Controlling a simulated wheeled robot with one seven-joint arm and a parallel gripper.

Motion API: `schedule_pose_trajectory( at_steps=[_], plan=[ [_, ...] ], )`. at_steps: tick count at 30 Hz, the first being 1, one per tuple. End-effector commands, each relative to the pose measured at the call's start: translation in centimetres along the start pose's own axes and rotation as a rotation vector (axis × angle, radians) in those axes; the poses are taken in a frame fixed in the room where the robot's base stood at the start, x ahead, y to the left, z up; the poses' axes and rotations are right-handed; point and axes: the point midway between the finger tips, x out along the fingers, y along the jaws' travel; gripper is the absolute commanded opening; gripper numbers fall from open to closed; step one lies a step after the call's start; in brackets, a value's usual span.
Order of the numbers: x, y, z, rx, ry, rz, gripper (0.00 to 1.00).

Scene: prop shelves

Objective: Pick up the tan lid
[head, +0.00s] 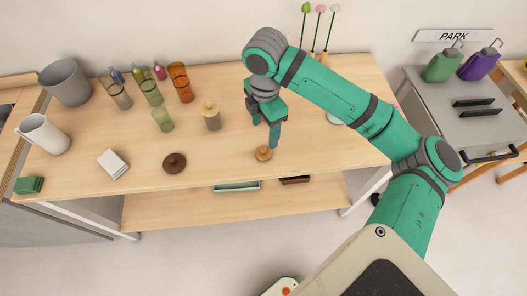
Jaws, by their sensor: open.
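A small tan lid (263,153) with a knob lies on the wooden table near its front edge. My gripper (269,142) points down right at the lid, with one green finger just to the right of the knob. It is open, and the lid appears to rest on the table. The other finger is partly hidden behind the hand, and I cannot tell whether the fingers touch the lid.
A dark brown lid (175,163) lies to the left on the table (225,155). A tan bottle (211,115) and a green bottle (162,120) stand behind. White coasters (113,163) and a white pitcher (43,134) are farther left. A grey cabinet (455,125) stands right.

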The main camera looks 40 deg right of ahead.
Motion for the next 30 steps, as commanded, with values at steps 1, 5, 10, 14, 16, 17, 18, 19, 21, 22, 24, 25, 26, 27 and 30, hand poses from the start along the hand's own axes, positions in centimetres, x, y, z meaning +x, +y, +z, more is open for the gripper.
schedule_pose_trajectory(
  at_steps=[1,5,10,14,16,17,18,19,21,22,24,25,26,27,30],
  plan=[
    [0.5,-0.1,0.1,0.001,-0.002,-0.005,0.63],
    [2.5,-0.2,0.0,-0.001,-0.001,-0.005,0.63],
    [4.6,-0.1,0.1,0.001,-0.001,-0.003,0.63],
    [5.3,-0.1,0.0,0.0,0.0,-0.002,0.63],
    [5.8,-0.1,-0.1,0.0,0.0,-0.002,0.63],
    [6.1,-0.1,-0.1,0.0,-0.001,-0.002,0.63],
    [6.6,-0.2,-0.2,0.0,-0.001,-0.003,0.63],
    [7.0,-0.2,-0.3,0.0,0.0,-0.003,0.63],
    [8.1,-0.3,-0.5,0.0,0.0,-0.004,0.63],
    [8.5,-0.3,-0.5,0.0,0.0,-0.002,0.63],
    [9.4,-0.2,-0.5,0.0,0.0,-0.002,0.63],
    [9.7,-0.2,-0.5,0.0,0.0,-0.002,0.63],
    [9.9,-0.2,-0.5,0.0,0.0,-0.001,0.63],
    [10.1,-0.2,-0.5,-0.001,0.0,0.0,0.63],
    [10.4,-0.2,-0.5,-0.001,-0.001,0.0,0.63]
  ],
)
